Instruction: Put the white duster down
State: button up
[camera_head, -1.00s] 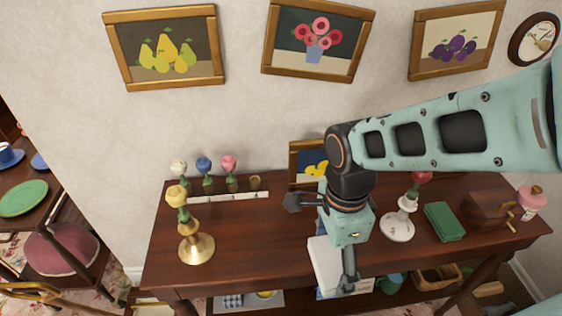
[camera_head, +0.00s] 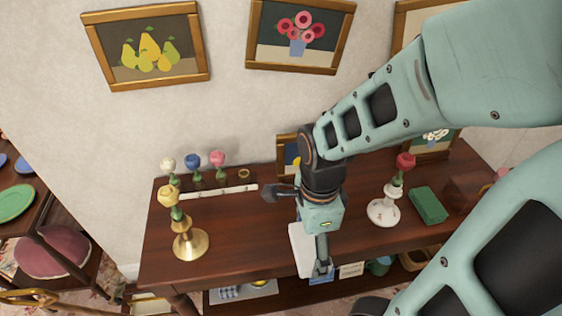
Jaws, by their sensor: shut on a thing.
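The white duster (camera_head: 302,250) is a flat, pale slab at the front middle of the dark wooden table (camera_head: 245,232). It is partly hidden under my gripper (camera_head: 304,229), which points down from above. My gripper is shut on the duster; one dark finger shows to its left and another at its front. The duster reaches near the table's front edge. I cannot tell whether its underside touches the tabletop.
A brass candlestick (camera_head: 190,243) with a yellow flower stands left. A white candlestick (camera_head: 383,211) with a red flower and a green folded cloth (camera_head: 428,205) stand right. A white strip (camera_head: 218,192) and several flowers line the back left. The tabletop left of my gripper is clear.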

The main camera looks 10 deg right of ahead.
jog(key=shift+w+d+r+p, duration=0.1)
jog(key=shift+w+d+p, duration=0.1)
jog(key=shift+p, duration=0.15)
jog(key=shift+w+a+f+p, duration=0.1)
jog(key=shift+w+f+p, duration=0.1)
jog(key=shift+w+p, duration=0.65)
jog(key=shift+w+f+p, duration=0.2)
jog(key=shift+f+p, duration=0.1)
jog(key=shift+p, duration=0.6)
jog(key=w+f+b, duration=0.1)
jog(key=w+f, duration=0.1)
jog(key=w, duration=0.1)
jog(key=w+f+b, duration=0.1)
jog(key=w+f, duration=0.1)
jog(key=w, duration=0.1)
jog(key=w+f+b, duration=0.1)
jog(key=w+f, duration=0.1)
jog(key=f, duration=0.1)
jog(key=shift+w+f, duration=0.1)
jog(key=shift+w, duration=0.3)
jog(key=shift+w+f, duration=0.2)
jog(key=shift+f, duration=0.1)
jog(key=shift+w+f, duration=0.15)
jog(key=shift+f, duration=0.7)
jog(key=shift+w+f, duration=0.15)
jog(key=shift+f, duration=0.65)
jog(key=shift+b, duration=0.3)
jog(key=o, duration=0.9)
